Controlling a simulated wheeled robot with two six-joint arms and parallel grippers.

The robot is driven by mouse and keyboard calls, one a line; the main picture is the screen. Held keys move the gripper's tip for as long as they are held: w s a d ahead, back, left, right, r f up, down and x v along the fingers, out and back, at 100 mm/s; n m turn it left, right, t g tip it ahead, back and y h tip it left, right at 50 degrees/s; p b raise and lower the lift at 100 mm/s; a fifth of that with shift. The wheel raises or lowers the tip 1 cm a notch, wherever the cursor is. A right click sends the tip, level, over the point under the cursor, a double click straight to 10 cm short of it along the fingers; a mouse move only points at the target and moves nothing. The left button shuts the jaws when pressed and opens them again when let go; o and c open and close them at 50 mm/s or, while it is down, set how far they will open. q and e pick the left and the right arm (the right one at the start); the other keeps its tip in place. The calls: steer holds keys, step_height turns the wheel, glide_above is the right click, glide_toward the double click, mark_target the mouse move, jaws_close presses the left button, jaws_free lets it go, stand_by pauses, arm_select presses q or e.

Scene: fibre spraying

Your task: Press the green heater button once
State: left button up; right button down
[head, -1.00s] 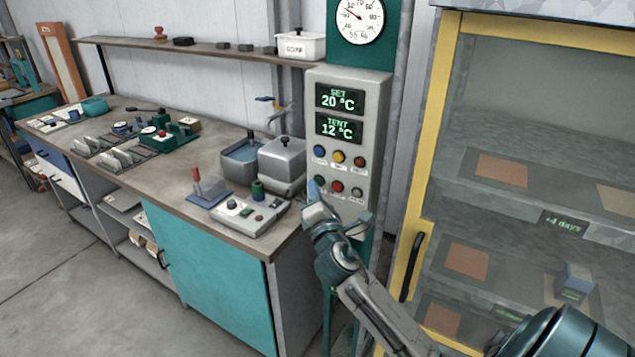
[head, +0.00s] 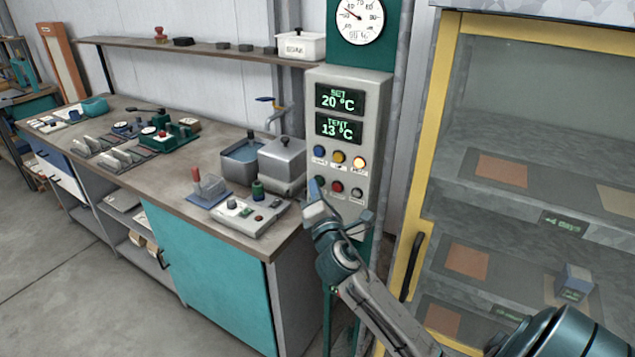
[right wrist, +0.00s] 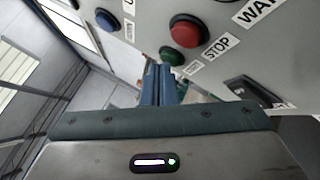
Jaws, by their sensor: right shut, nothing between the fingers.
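The grey control panel (head: 374,120) shows SET 20 °C and TENT 13 °C. The green button (right wrist: 172,55) is in the right wrist view, beside the red STOP button (right wrist: 187,30). In the head view, my gripper largely covers the green button at the left of the lower row. My right gripper (head: 315,189) is shut and empty, with its tips at the panel's lower left. In the right wrist view, the fingertips (right wrist: 166,76) point at the green button, very close to it; I cannot tell whether they touch. My left gripper is not in view.
A workbench (head: 150,185) with a grey control box (head: 245,218) and a lidded pot (head: 283,160) stands left. A yellow-framed cabinet (head: 428,150) stands right.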

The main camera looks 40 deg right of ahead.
steer(key=shift+s+a, duration=0.3)
steer(key=shift+a, duration=0.35)
steer(key=a, duration=0.1)
steer(key=s+a+p, duration=0.1)
steer(key=a, duration=0.1)
steer(key=s+a, duration=0.1)
steer(key=shift+a, duration=0.3)
stand_by(0.7)
